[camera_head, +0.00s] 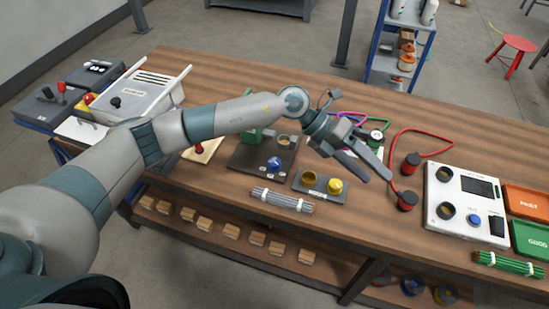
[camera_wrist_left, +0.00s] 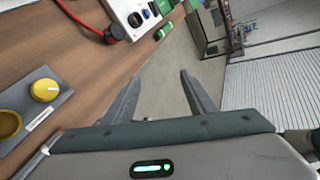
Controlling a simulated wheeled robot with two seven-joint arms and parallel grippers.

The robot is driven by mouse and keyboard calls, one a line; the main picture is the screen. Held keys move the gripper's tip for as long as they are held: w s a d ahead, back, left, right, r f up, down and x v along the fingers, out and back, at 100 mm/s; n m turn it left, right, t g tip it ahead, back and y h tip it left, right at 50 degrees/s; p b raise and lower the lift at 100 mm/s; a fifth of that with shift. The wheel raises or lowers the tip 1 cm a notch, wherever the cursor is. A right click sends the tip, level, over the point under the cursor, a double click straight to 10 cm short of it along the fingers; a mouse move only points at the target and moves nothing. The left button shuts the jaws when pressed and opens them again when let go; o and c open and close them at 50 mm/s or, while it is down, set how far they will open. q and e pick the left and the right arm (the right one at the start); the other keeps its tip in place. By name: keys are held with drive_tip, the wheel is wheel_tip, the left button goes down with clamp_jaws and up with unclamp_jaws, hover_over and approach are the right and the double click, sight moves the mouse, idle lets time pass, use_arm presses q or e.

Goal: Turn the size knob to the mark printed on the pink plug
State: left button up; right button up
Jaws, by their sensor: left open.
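A yellow knob (camera_head: 335,186) sits on a small grey plate (camera_head: 318,199) with a round brass-coloured socket (camera_head: 309,178) beside it. In the left wrist view, the yellow knob (camera_wrist_left: 44,90) shows a light pointer line, and a white label too small to read lies by it. A blue knob (camera_head: 274,164) stands on a dark plate farther left. I cannot tell which knob is the size knob. A pink cord (camera_head: 349,117) shows behind my left gripper (camera_head: 378,178); no pink plug or mark can be made out. The left gripper is open and empty, above and right of the yellow knob.
A white tester (camera_head: 465,203) stands at the right, with orange (camera_head: 526,202) and green trays beside it. Red-and-black plugs (camera_head: 407,200) on a red cord lie nearby. A bundle of grey rods (camera_head: 282,200) lies along the front edge.

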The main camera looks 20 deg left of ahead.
use_arm(q)
drive_tip(key=w+a+f+y, duration=0.3)
drive_tip(key=w+a+y, duration=0.2)
drive_tip(key=a, duration=0.5)
wheel_tip(320, 180, up, 2)
drive_tip(key=t+y, duration=0.2)
drive_tip(key=y, duration=0.5)
hover_over(274, 161)
drive_tip(key=shift+r+n, duration=0.1)
drive_tip(key=shift+n, duration=0.2)
use_arm(e)
drive_tip(key=shift+d, duration=0.35)
drive_tip(key=shift+r, duration=0.2)
use_arm(q)
wheel_tip(274, 161, down, 16)
drive_tip(key=p, duration=0.6)
drive_tip(key=shift+d, duration=0.1)
drive_tip(key=shift+f, duration=0.7)
use_arm(e)
wheel_tip(274, 161, up, 6)
use_arm(q)
drive_tip(key=shift+c, duration=0.2)
drive_tip(key=c, duration=1)
